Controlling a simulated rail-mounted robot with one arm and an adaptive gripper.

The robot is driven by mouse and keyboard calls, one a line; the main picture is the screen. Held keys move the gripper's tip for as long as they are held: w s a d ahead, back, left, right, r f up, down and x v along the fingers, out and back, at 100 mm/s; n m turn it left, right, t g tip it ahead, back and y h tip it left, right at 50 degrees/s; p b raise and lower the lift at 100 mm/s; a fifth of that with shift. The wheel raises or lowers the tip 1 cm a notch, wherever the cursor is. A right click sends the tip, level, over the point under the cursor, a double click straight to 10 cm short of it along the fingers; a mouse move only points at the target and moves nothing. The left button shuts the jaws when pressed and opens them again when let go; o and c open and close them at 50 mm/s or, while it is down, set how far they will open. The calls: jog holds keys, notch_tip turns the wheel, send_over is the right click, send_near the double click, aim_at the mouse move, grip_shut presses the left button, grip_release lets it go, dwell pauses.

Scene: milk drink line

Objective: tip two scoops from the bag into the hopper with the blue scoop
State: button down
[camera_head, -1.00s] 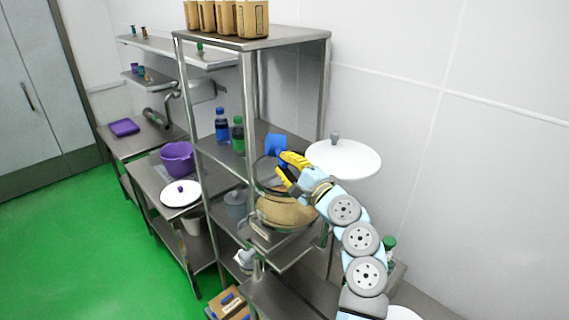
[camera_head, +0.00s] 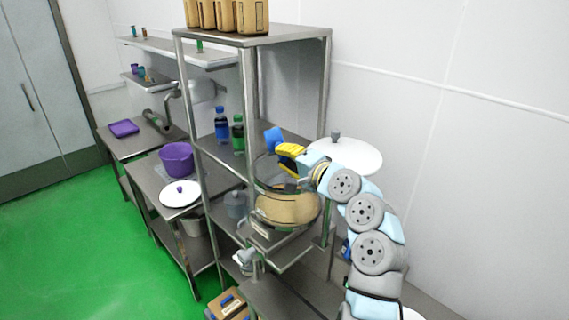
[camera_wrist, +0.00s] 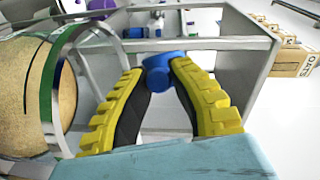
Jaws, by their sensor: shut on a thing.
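The blue scoop (camera_head: 273,139) is held in my gripper (camera_head: 284,151) above the rim of the hopper. In the wrist view the yellow fingers of my gripper (camera_wrist: 157,68) close on the blue scoop (camera_wrist: 160,72); its bowl is mostly hidden, so I cannot tell if it is loaded. The hopper (camera_head: 262,176) looks like a clear round vessel with tan material low inside, standing in the steel frame. A clear vessel with tan contents and a green band, probably the same one, fills the left of the wrist view (camera_wrist: 48,95). I cannot pick out the task's bag for certain.
A steel rack post (camera_head: 250,110) stands just left of the scoop. A round white lid (camera_head: 350,157) is close behind my wrist. Blue (camera_head: 222,124) and green (camera_head: 238,133) bottles stand on the rack shelf. Brown oats packs (camera_head: 250,16) stand on top.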

jog(key=n+h+b, duration=0.1)
jog(key=n+b, duration=0.1)
jog(key=r+n+g+h+b, duration=0.1)
jog(key=n+h+b, duration=0.1)
jog(key=b, duration=0.1)
jog(key=shift+a+n, duration=0.2)
jog(key=shift+n, duration=0.2)
jog(key=r+n+h+b, duration=0.1)
jog(key=b, duration=0.1)
jog(key=r+n+h+b, duration=0.1)
jog(key=n+h+b, duration=0.1)
jog(key=shift+a+r+n, duration=0.2)
jog(key=shift+a+n, duration=0.1)
jog(key=shift+r+n+h+b, duration=0.7)
jog(key=shift+r+n+h, duration=0.15)
jog(key=shift+n+h, duration=0.15)
jog(key=shift+s, duration=0.1)
